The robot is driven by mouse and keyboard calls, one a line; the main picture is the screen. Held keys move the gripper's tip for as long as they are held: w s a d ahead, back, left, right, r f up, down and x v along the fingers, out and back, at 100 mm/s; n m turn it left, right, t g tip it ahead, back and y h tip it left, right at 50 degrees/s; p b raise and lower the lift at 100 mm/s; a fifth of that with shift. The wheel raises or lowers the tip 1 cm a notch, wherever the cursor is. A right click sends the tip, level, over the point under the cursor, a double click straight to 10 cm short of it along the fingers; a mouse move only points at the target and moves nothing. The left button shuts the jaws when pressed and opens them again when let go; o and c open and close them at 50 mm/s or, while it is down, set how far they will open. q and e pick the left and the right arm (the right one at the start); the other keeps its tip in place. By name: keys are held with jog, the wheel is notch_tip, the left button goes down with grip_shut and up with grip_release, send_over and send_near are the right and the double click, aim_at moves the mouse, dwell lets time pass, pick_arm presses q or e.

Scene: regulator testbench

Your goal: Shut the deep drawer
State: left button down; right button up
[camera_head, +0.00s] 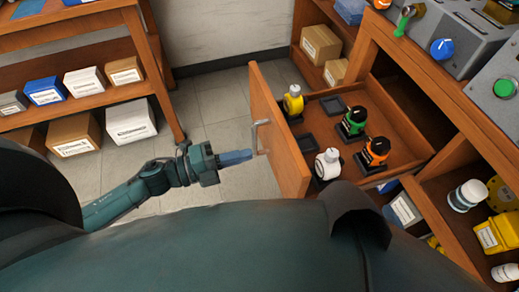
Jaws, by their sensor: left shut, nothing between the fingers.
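The deep drawer (282,140) is pulled out from the wooden bench on the right, its tall front panel facing left. A metal bar handle (259,136) is on that panel. My right gripper is out of view.
The bench (440,90) carries grey control boxes with a blue knob (442,48) and a green button (504,88). Cardboard boxes (320,44) sit on a shelf behind the drawer. A shelf unit (90,103) with boxes stands at the left. Open tiled floor (215,110) lies between.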

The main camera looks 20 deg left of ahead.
aim_at(273, 148)
pick_arm(q)
jog(key=shift+x, duration=2.35)
